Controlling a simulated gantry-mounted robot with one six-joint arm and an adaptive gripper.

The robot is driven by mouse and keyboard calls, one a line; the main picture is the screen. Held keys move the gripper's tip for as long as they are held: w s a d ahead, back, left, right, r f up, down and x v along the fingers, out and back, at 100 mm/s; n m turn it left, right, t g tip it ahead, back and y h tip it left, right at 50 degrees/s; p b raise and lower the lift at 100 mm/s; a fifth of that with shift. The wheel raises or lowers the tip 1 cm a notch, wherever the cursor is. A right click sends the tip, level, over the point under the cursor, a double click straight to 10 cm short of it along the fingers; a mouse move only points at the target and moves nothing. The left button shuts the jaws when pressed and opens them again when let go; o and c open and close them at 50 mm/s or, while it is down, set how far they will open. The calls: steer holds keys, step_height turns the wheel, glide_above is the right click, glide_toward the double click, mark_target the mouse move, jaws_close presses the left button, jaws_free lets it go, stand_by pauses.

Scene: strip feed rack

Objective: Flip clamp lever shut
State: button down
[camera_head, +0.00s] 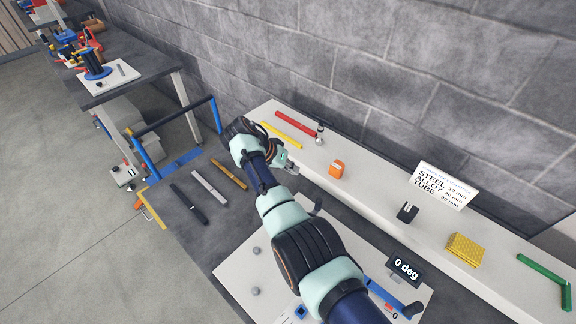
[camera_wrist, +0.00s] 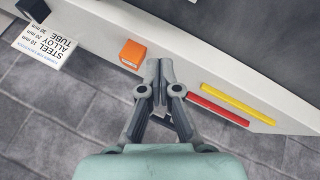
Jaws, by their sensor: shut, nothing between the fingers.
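My gripper (camera_wrist: 159,75) is shut and empty in the wrist view, its fingers together over the shelf's edge near the orange block (camera_wrist: 132,54). In the head view my gripper (camera_head: 290,166) is at the shelf's near edge, partly hidden by my arm. I cannot tell for sure which part is the clamp lever. A small orange-handled piece (camera_head: 146,213) sits at the bench's left edge. My gripper is apart from both.
The shelf (camera_head: 385,222) holds a red strip (camera_head: 296,124), a yellow strip (camera_head: 281,135), a black block (camera_head: 407,212), a yellow block (camera_head: 466,249) and a label sign (camera_head: 445,186). Several strips lie on the dark bench (camera_head: 205,235). A blue frame (camera_head: 150,150) stands at its far end.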

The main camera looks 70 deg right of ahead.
steer(key=shift+w+r, duration=0.75)
steer(key=shift+r, duration=0.25)
